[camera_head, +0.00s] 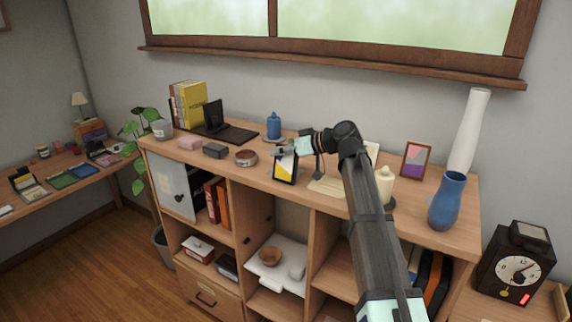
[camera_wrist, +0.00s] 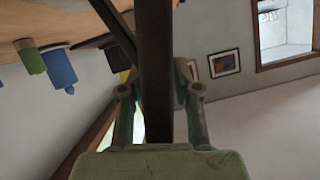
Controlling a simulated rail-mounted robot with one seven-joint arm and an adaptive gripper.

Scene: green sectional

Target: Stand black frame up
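The black frame (camera_head: 294,177), with a yellow and white picture, is near the front edge of the shelf top in the head view. It looks close to upright, leaning slightly. I cannot tell whether its lower edge touches the shelf. My gripper (camera_head: 284,150) is at its upper edge. In the wrist view the frame shows edge-on as a dark bar (camera_wrist: 155,60) between the two fingers of my gripper (camera_wrist: 157,85). The fingers appear closed on it from both sides. The frame's back is hidden in the head view.
A blue bottle (camera_head: 273,126) stands behind the frame, a round tin (camera_head: 246,158) to its left. A laptop (camera_head: 229,134) lies farther left. A candle (camera_head: 385,182), brown photo frame (camera_head: 415,162) and blue vase (camera_head: 448,200) stand right. Bare shelf top lies left of the frame.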

